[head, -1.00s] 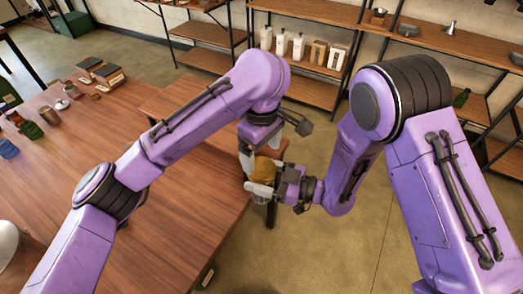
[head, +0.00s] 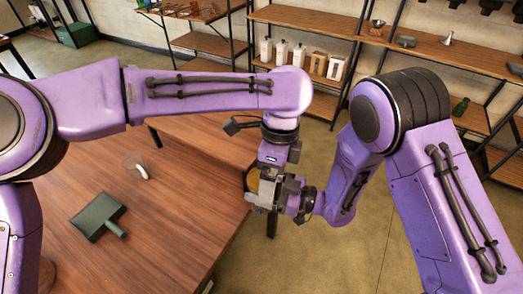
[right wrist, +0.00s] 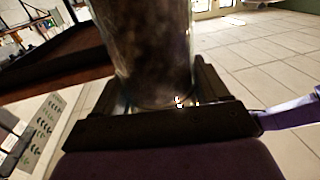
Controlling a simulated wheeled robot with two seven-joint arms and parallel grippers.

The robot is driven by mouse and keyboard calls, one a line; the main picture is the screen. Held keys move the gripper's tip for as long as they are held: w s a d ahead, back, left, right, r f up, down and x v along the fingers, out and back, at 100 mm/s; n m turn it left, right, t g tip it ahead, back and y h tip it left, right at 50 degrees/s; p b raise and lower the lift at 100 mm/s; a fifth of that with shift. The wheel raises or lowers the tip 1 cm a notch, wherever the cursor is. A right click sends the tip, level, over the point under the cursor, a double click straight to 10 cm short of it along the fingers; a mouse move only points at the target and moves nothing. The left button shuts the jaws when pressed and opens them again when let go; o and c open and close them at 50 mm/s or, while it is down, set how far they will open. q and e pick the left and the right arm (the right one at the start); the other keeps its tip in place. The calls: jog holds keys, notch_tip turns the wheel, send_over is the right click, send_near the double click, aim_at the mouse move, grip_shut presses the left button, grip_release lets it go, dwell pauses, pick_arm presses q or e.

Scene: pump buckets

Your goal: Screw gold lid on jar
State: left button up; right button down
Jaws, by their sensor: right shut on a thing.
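The jar (right wrist: 152,45) is clear glass with dark brown contents. It stands up between the fingers of my right gripper in the right wrist view, and its top is out of that frame. In the head view my right gripper (head: 272,197) is shut on the jar, just off the table's right edge. The gold lid (head: 253,182) shows as a small gold patch at the jar's top, partly covered by my left gripper (head: 268,182). The left gripper is right at the lid from above; its fingertips are too hidden to tell their opening. Whether the lid is seated is hidden.
The wooden table (head: 165,225) lies at the left, with a dark green dustpan (head: 97,215) and a small white object (head: 141,172) on it. Shelves with several bottles (head: 283,52) stand at the back. Open floor lies right of the table.

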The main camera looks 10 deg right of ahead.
pick_arm(q)
jog(key=w+n, duration=0.1)
jog(key=n, duration=0.2)
jog(key=w+a+r+n, duration=0.1)
jog(key=n, duration=0.2)
jog(key=w+r+n+t+h, duration=0.1)
jog(key=w+n, duration=0.1)
jog(key=n, duration=0.1)
jog(key=shift+a+r, duration=0.15)
jog(key=shift+a, duration=0.05)
jog(key=shift+w+a+r+n, duration=0.2)
jog(key=shift+w+n, duration=0.1)
jog(key=shift+n, duration=0.6)
jog(key=shift+d, duration=0.1)
notch_tip(320, 180, down, 8)
jog(key=shift+f, duration=0.1)
